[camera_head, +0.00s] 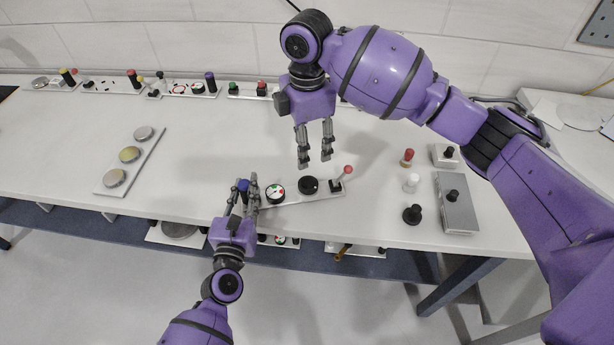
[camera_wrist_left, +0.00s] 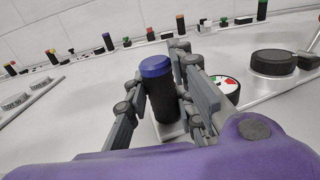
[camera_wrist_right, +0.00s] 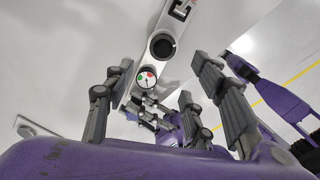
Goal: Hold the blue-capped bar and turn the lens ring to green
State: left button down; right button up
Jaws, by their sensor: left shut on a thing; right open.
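The black bar with the blue cap (camera_wrist_left: 158,92) stands upright at the left end of a white fixture plate (camera_head: 292,201). My left gripper (camera_head: 243,192) is shut on it, with fingers on both sides below the cap. The black lens ring (camera_head: 308,185) is on the same plate; it also shows in the right wrist view (camera_wrist_right: 162,47). Between bar and ring is a round dial (camera_wrist_left: 226,88) with red and green sectors; its needle reading is too small to tell. My right gripper (camera_head: 315,163) is open and empty, pointing down above and just behind the ring, apart from it.
A red-knobbed lever (camera_head: 346,172) is at the plate's right end, close to the ring. Red, white and black pegs and a grey box (camera_head: 457,212) stand further right. A plate with several round discs (camera_head: 130,154) lies left.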

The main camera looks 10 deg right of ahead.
aim_at(309, 181)
notch_tip(309, 181, down, 12)
dwell(0.5)
jog(key=shift+c, duration=0.4)
jog(key=c, duration=1)
jog(key=shift+m, duration=0.3)
jog(key=m, duration=0.3)
jog(key=shift+m, duration=0.4)
jog(key=m, duration=0.4)
jog(key=shift+d+m, duration=0.2)
jog(key=shift+m, duration=0.2)
jog(key=shift+r, duration=0.1)
